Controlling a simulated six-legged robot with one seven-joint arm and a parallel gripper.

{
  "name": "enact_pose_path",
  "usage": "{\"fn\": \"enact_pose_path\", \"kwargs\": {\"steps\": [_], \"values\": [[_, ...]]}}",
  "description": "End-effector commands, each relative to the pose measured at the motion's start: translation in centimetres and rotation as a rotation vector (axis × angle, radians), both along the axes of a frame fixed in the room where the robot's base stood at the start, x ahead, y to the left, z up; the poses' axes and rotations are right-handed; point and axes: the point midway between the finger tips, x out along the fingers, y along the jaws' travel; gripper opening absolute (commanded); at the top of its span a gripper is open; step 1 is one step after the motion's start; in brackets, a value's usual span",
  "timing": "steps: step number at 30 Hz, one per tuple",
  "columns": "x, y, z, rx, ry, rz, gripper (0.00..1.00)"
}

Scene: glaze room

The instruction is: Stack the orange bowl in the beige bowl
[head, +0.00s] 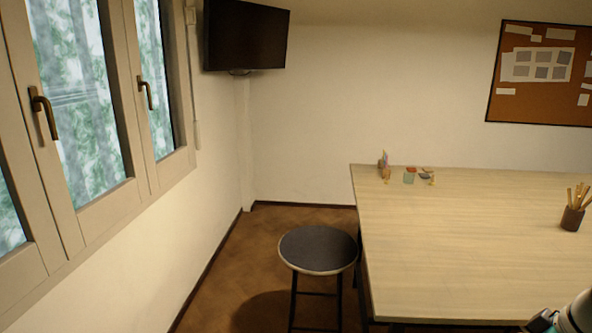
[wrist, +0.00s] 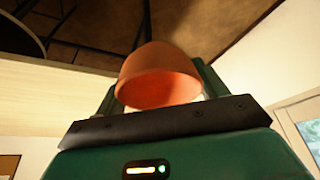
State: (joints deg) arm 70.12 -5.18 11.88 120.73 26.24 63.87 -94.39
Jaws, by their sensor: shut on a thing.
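The orange bowl (wrist: 158,68) shows in the wrist view between the two dark green fingers of my gripper (wrist: 156,88). My gripper is shut on it. The bowl's open side faces the wrist camera, and its inside shows a brighter orange. In the head view only a small part of my arm shows at the lower right corner; the gripper and the orange bowl are out of that frame. I cannot make out the beige bowl in either view.
A pale wooden table (head: 460,240) fills the right of the head view, mostly bare. Small items (head: 409,176) stand at its far left corner. A brown cup of sticks (head: 572,219) stands near the right edge. A dark-topped stool (head: 318,249) stands left of the table. Windows line the left wall.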

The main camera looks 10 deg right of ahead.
Motion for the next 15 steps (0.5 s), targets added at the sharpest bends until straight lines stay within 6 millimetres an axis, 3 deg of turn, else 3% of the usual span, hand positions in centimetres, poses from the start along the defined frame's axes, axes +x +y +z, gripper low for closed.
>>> {"fn": "enact_pose_path", "kwargs": {"steps": [8,15], "values": [[4.9,4.6,-3.6,0.003,0.002,-0.055,0.43],[11.3,10.8,-8.5,0.003,0.003,-0.139,0.43]]}}
